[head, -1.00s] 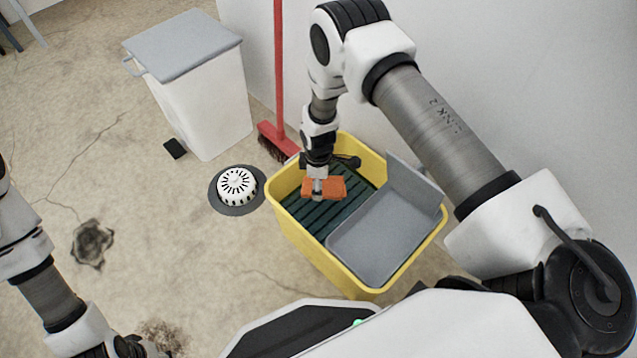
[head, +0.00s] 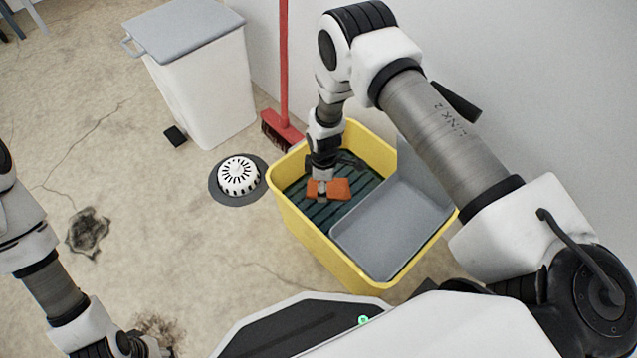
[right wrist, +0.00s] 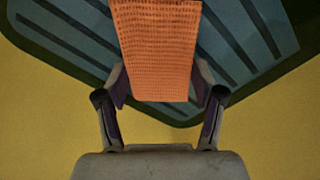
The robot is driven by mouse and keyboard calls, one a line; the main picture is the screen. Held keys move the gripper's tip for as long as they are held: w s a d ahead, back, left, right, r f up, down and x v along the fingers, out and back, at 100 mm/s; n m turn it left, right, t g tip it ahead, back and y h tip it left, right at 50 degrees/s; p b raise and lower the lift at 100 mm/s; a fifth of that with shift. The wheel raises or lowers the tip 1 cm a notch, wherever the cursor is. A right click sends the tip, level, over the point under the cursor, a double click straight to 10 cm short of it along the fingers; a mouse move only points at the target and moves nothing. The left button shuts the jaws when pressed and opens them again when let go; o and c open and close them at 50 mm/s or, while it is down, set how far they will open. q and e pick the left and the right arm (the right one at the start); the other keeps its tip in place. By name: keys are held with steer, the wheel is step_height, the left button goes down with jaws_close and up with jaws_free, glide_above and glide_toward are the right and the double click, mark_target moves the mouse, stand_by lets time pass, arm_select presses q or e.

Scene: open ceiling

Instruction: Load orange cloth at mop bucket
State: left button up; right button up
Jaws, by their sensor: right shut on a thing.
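The yellow mop bucket (head: 314,243) stands on the floor in front of me, with a dark green slatted grate (head: 325,212) in its left part and a grey tray-like insert (head: 392,230) in its right part. My right gripper (head: 321,190) is inside the bucket's opening, over the grate, shut on the orange cloth (head: 339,190). In the right wrist view the cloth (right wrist: 162,50) sits between the two fingers with the slats behind it. I cannot tell whether the cloth touches the grate. My left arm shows at the left edge; its gripper is not clearly visible.
A white bin with a grey lid (head: 200,85) stands at the back left. A red broom (head: 283,125) leans behind the bucket. A white floor drain cap (head: 238,177) lies left of the bucket, with a small black object (head: 175,136) beyond. A wall is behind the bucket.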

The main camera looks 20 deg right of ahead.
steer(key=shift+f+b, duration=0.35)
steer(key=shift+f, duration=0.15)
stand_by(0.7)
stand_by(1.0)
steer(key=shift+r+p, duration=0.5)
steer(key=shift+p, duration=0.2)
step_height(320, 180, up, 6)
steer(key=p, duration=0.5)
steer(key=shift+r, duration=0.1)
